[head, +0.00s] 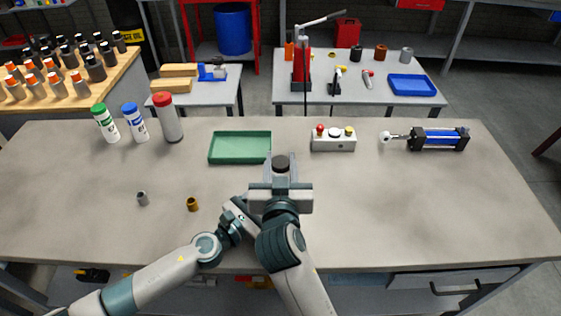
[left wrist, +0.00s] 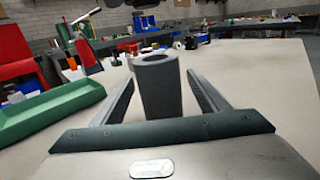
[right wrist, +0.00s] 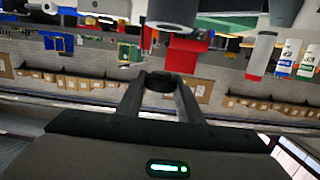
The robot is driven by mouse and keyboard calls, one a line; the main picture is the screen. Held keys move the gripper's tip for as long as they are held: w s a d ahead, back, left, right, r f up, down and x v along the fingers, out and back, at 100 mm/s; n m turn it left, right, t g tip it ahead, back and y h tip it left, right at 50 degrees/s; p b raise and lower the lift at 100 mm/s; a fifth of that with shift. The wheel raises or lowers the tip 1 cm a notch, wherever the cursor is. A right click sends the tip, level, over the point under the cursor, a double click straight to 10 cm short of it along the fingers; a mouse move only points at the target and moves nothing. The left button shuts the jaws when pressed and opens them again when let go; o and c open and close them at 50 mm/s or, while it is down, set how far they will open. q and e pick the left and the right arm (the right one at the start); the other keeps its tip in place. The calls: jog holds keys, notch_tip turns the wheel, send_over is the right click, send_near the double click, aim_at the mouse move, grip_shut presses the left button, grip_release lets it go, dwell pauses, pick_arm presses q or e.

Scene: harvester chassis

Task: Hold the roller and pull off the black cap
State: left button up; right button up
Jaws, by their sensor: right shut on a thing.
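The black cap (head: 281,161) is between the fingertips of my right gripper (head: 281,174), which is shut on it. The cap also shows dark between the fingers in the right wrist view (right wrist: 160,84). The grey roller (left wrist: 155,90) stands upright in the left wrist view. Its top is a bare ring with a hole, and no cap sits on it. My left gripper (left wrist: 160,95) has one finger on each side of the roller, with gaps visible beside it. In the head view my right gripper hides the left gripper and the roller.
A green tray (head: 240,147) lies behind the grippers. A control box (head: 333,140) and a blue cylinder (head: 440,138) are to the right. Several bottles (head: 168,118) stand at the left. A small grey part (head: 142,198) and a brass part (head: 192,204) lie front left. The table's right front is clear.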

aim_at(281, 171)
pick_arm(q)
jog(key=shift+s+a, duration=0.1)
jog(key=b+v, duration=0.3)
jog(key=v, duration=0.7)
jog(key=shift+s+a+f, duration=0.1)
jog(key=shift+s+a, duration=0.05)
jog(key=shift+a, duration=0.1)
pick_arm(e)
notch_tip(281, 171, down, 3)
jog(key=shift+f, duration=0.1)
pick_arm(q)
jog(key=shift+s+a, duration=0.4)
jog(key=shift+s, duration=0.05)
jog(key=shift+r, duration=0.25)
